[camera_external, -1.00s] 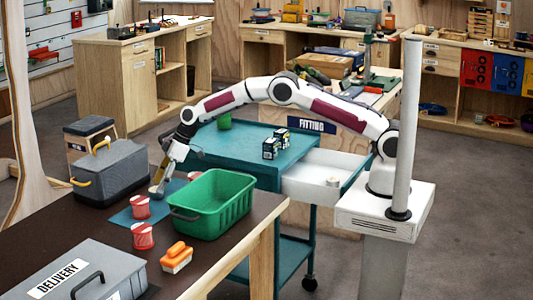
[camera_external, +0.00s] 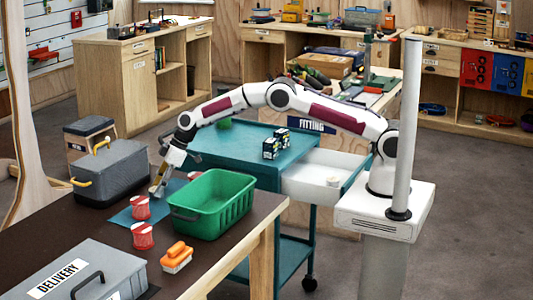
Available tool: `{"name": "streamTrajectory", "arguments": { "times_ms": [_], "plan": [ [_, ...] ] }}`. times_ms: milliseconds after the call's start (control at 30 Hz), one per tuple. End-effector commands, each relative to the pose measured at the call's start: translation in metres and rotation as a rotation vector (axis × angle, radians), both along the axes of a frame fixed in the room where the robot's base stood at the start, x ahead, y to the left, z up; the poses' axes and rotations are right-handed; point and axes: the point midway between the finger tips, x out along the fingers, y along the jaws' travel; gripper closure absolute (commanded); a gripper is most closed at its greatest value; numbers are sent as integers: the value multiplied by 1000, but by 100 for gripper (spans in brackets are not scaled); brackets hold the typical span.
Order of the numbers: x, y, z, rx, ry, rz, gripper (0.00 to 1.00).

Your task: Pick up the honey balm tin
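My gripper (camera_external: 158,189) is at the far left part of the dark table, pointing down over a teal mat (camera_external: 123,217). A small pale round object (camera_external: 154,191) shows at its fingertips; it may be the honey balm tin, but no label can be read. The fingers are too small and overlapped with it to tell whether they hold it or only stand around it. Two red-and-white containers (camera_external: 140,208) (camera_external: 143,236) stand nearer the camera, one at the mat and one in front of it.
A green bin (camera_external: 212,204) stands close to the right of my gripper. A grey toolbox (camera_external: 111,172) is close on the left. An orange-topped brush (camera_external: 177,257) and a grey DELIVERY box (camera_external: 80,275) are in front. A teal cart (camera_external: 240,150) carries small dark boxes (camera_external: 276,144).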

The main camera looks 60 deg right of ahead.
Motion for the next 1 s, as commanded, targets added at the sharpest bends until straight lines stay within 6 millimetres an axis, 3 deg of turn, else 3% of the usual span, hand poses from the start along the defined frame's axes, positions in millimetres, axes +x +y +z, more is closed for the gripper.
{"name": "streamTrajectory", "arguments": {
  "times_ms": [533,1000],
  "plan": [
    [0,0,7,0,-2,0,83],
    [1,0,67,1,-3,0,83]
  ]
}}
